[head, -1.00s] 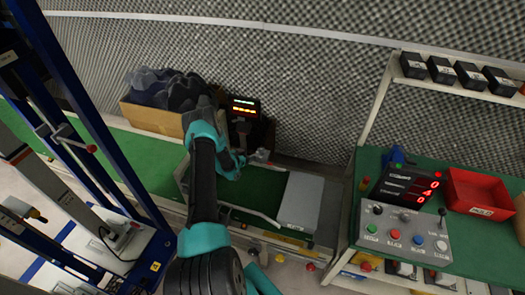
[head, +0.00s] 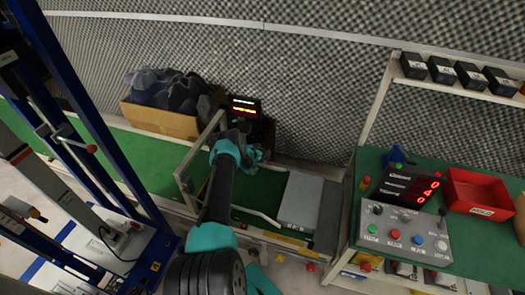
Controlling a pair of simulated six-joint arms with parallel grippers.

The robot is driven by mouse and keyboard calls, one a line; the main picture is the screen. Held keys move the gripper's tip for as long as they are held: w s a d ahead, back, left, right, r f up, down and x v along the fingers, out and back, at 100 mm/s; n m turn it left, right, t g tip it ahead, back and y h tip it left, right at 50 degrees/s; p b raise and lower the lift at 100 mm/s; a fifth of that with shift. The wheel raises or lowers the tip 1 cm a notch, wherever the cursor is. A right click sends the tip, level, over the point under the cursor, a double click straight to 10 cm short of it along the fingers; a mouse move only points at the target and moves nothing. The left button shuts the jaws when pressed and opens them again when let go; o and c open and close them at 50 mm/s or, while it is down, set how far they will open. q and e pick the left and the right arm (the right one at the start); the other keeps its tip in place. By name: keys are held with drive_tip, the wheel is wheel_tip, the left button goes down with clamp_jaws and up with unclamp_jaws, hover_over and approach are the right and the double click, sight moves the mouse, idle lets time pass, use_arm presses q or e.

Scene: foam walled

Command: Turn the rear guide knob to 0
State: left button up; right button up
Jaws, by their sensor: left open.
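My left gripper (head: 252,156) is open at the far side of the green-bedded machine (head: 262,190), just right of the upright guide frame (head: 187,165). The rear guide knob cannot be made out; the gripper and wrist cover that area. A red digit display (head: 410,187) stands on the right bench; its small digits seem to include a 4 and a 0, but I cannot read them surely. My right gripper is not in view.
A grey box cover (head: 300,200) sits right of the gripper. A cardboard box of dark foam (head: 165,105) and a lit indicator unit (head: 244,108) stand behind. A button panel (head: 403,232) and red tray (head: 480,190) are at right. A blue frame (head: 75,120) rises at left.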

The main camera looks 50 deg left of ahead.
use_arm(q)
drive_tip(key=shift+w, duration=0.1)
drive_tip(key=c, duration=0.9)
drive_tip(key=shift+a+m+h, duration=0.1)
drive_tip(key=shift+m+h, duration=0.7)
drive_tip(key=shift+h, duration=0.2)
drive_tip(key=shift+m+h, duration=0.5)
drive_tip(key=shift+h, duration=0.3)
drive_tip(key=o, duration=0.9)
